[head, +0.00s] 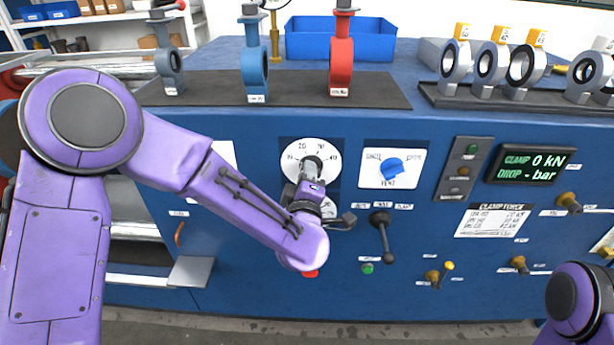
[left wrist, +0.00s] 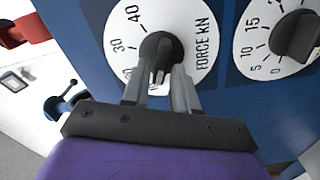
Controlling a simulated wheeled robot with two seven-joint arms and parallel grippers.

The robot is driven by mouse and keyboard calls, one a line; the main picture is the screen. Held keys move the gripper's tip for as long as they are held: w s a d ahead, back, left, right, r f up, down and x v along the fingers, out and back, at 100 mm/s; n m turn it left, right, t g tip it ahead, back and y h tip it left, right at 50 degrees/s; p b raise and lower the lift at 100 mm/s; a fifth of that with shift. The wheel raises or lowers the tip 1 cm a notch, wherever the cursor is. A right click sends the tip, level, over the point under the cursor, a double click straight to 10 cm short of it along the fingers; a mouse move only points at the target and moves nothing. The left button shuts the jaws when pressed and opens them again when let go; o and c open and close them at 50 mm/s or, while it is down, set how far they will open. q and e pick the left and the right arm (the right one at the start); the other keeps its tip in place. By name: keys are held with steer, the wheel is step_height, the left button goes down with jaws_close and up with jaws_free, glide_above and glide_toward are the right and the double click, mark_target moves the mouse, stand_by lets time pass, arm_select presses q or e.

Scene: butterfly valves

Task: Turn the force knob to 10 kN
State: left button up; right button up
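The force knob (left wrist: 163,48) is a black knob on a white dial (left wrist: 118,50) marked FORCE KN in the left wrist view; the numbers 20, 30 and 40 show. In the head view its dial (head: 300,147) is partly hidden by my left gripper (head: 312,170). The left gripper's two grey fingers (left wrist: 160,80) reach to the knob, one on each side of its grip. I cannot tell whether they press on it. The clamp display (head: 530,163) reads 0 kN. My right gripper is out of view; only part of that arm shows at lower right.
A second dial (left wrist: 270,45) with a black knob sits close beside the force dial. A blue selector knob (head: 392,168) and a black lever (head: 383,235) are to the right on the blue panel. Several valves stand on top.

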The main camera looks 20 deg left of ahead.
arm_select(q)
steer(key=shift+o, duration=0.2)
steer(key=b+v, duration=0.1)
steer(key=v, duration=0.9)
steer(key=shift+s+b, duration=0.3)
steer(key=shift+b, duration=0.05)
steer(key=s+a+f+m+g+h, duration=0.2)
steer(key=a+f+m+g, duration=0.15)
steer(key=f, duration=0.75)
steer(key=s+a+f+m+g+h, duration=0.2)
steer(key=f+m+g, duration=0.25)
steer(key=f, duration=0.75)
steer(key=s+a+f+m+g+y, duration=0.1)
steer(key=s+a+f+g, duration=0.2)
steer(key=s, duration=0.8)
steer(key=s+a+f+m+g+y, duration=0.1)
steer(key=s+a+f+g, duration=0.2)
steer(key=s+a+f, duration=0.3)
steer(key=s+f, duration=0.5)
steer(key=f, duration=0.1)
steer(key=shift+a+f, duration=0.2)
steer(key=shift+a, duration=0.2)
